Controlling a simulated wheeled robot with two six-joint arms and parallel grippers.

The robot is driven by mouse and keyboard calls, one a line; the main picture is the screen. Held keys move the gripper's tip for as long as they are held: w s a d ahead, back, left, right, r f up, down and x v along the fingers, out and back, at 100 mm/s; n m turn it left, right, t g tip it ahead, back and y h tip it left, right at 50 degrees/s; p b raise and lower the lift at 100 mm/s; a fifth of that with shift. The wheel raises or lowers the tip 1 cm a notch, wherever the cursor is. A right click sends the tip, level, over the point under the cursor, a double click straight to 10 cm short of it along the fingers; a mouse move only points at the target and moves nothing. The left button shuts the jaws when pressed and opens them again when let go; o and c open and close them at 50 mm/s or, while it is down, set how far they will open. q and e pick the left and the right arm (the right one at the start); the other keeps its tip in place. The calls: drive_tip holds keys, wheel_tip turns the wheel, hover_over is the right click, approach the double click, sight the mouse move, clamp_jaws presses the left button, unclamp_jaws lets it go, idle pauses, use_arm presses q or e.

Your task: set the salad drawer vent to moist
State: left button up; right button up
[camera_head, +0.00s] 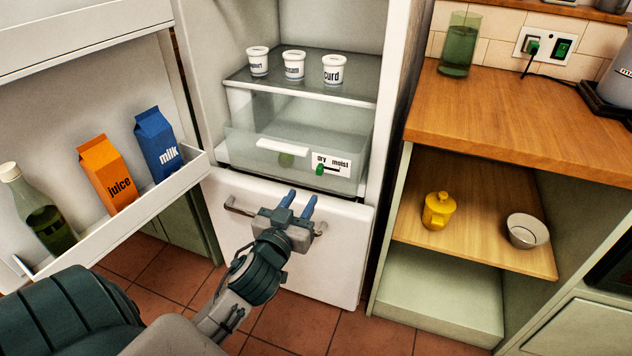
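The salad drawer (250,150) is a clear bin with a white handle, in the lower part of the open fridge. Its vent panel (333,172) is at the drawer's right front, marked "dry" on the left and "moist" on the right. The green vent slider (320,169) sits at the left end of its dark slot, under "dry". My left gripper (302,198) is open and empty, with blue fingers apart and pointing up. In the picture it is below the vent, in front of the lower white drawer, and apart from the slider. My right gripper is not in view.
A glass shelf (345,95) with three white tubs is above the drawer. The open fridge door (190,168) at left holds a bottle, juice and milk cartons. A lower drawer front (335,262) has a bar handle. The wooden counter (480,115) stands at right.

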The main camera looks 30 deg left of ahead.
sight(319, 171)
use_arm(q)
drive_tip(key=x, duration=0.9)
drive_tip(key=shift+w, duration=0.4)
clamp_jaws()
